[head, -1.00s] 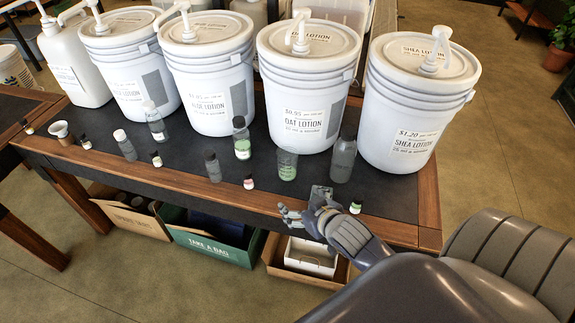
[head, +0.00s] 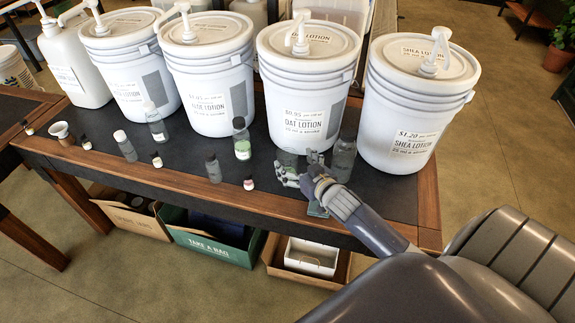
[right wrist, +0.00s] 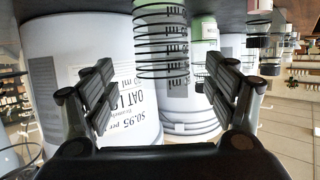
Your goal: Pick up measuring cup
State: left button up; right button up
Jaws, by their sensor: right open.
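The measuring cup (right wrist: 161,45) is clear with dark graduation lines. In the right wrist view, which is upside down, it stands between the lines of my two fingers, just beyond the tips. In the head view the cup (head: 287,158) stands in front of the oat lotion bucket (head: 305,110), mostly hidden by my right gripper. My right gripper (head: 300,168) is open and empty, low over the table's front part and close to the cup. It also shows in the right wrist view (right wrist: 163,85). My left gripper is not in view.
A grey bottle (head: 343,157) stands close right of my gripper, before the shea lotion bucket (head: 415,100). A green-labelled bottle (head: 241,140), a dark bottle (head: 213,168) and a small jar (head: 249,184) stand left. The table's wooden front edge (head: 200,203) is near.

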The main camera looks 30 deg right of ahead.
aim_at(283, 155)
jog(key=shift+f+x, duration=0.1)
jog(key=shift+x, duration=1.15)
jog(key=shift+f+x, duration=0.15)
jog(key=shift+x, duration=1.05)
jog(key=shift+a, duration=0.15)
jog(key=shift+s, duration=0.1)
jog(key=shift+c, duration=0.4)
jog(key=c, duration=1.2)
